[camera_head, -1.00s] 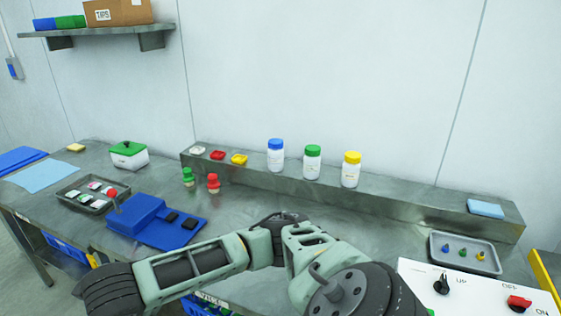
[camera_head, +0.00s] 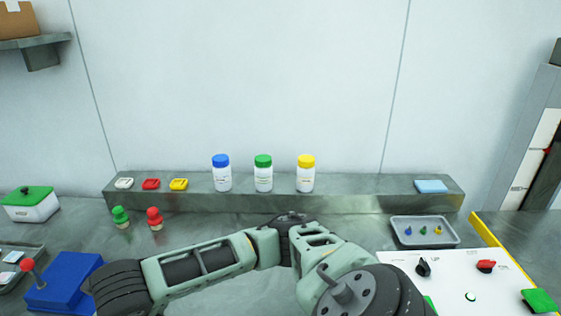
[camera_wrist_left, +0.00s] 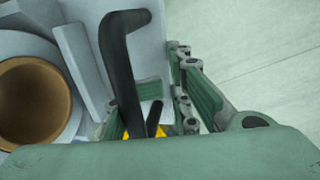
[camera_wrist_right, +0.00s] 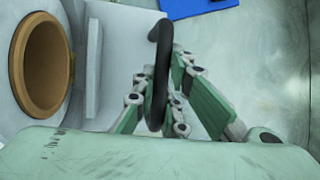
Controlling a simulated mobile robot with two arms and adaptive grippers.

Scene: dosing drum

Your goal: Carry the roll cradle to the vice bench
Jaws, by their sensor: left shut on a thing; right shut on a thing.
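The roll cradle is a pale grey body with upright plates, seen in the left wrist view (camera_wrist_left: 82,65) and the right wrist view (camera_wrist_right: 93,68). A white roll with a brown core (camera_wrist_left: 32,98) lies in it; the core also shows in the right wrist view (camera_wrist_right: 42,65). My left gripper (camera_wrist_left: 152,108) is shut on one black handle (camera_wrist_left: 118,65) of the cradle. My right gripper (camera_wrist_right: 157,98) is shut on another black handle (camera_wrist_right: 160,65). In the head view, arm links cover the lower middle; both grippers and the cradle are hidden there. No vice is visible.
A steel bench (camera_head: 225,228) runs along the wall. Its raised ledge (camera_head: 355,190) bears lidded bottles (camera_head: 263,175) and small coloured dishes. A blue fixture (camera_head: 68,280) is at left; a grey tray (camera_head: 425,232) and white switch panel (camera_head: 450,272) are at right. Pale floor shows in the left wrist view.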

